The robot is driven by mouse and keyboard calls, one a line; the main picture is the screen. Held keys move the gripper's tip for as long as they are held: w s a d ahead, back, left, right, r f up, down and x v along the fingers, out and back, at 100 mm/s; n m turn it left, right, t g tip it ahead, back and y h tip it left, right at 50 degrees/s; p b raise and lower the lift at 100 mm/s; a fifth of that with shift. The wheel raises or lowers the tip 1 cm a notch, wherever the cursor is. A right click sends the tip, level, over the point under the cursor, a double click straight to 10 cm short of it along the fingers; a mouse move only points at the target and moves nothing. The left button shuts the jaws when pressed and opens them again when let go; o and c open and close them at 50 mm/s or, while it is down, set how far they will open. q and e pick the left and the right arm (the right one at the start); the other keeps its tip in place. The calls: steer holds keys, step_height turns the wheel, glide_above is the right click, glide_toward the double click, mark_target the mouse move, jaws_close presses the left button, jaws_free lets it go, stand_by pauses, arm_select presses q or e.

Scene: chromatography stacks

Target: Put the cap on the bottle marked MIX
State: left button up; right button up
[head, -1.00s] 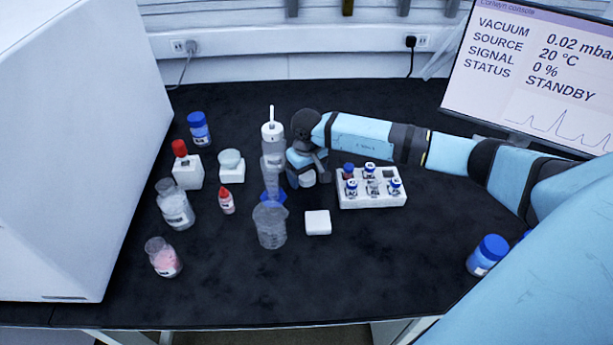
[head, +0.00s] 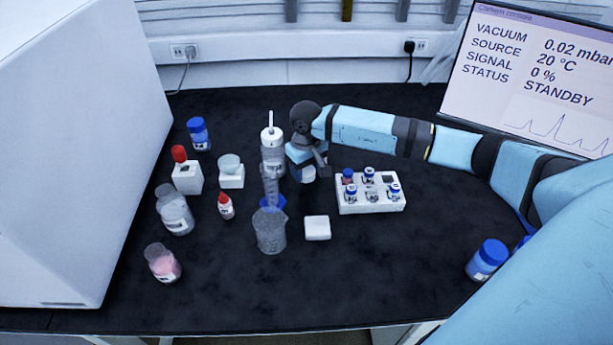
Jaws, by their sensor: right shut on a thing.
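My right gripper (head: 309,176) reaches in from the right, points down behind the white block and left of the vial rack, and is shut on a small pale thing mostly hidden by the fingers. I cannot tell if this is the cap. No label reads clearly as MIX. A clear bottle with white contents (head: 175,210) and a clear bottle with pink contents (head: 163,264) stand upright at the left, with no coloured cap seen on either. My left gripper is out of view.
A white vial rack (head: 372,207) stands right of the gripper. A wash bottle (head: 273,157), a measuring cylinder (head: 270,186), a beaker (head: 270,231) and a white block (head: 317,228) stand close by. Blue-capped bottles stand back left (head: 199,134) and front right (head: 487,260). The front middle is clear.

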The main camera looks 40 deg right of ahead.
mark_target(306, 171)
step_height(306, 171, up, 16)
steer(key=shift+r, duration=0.2)
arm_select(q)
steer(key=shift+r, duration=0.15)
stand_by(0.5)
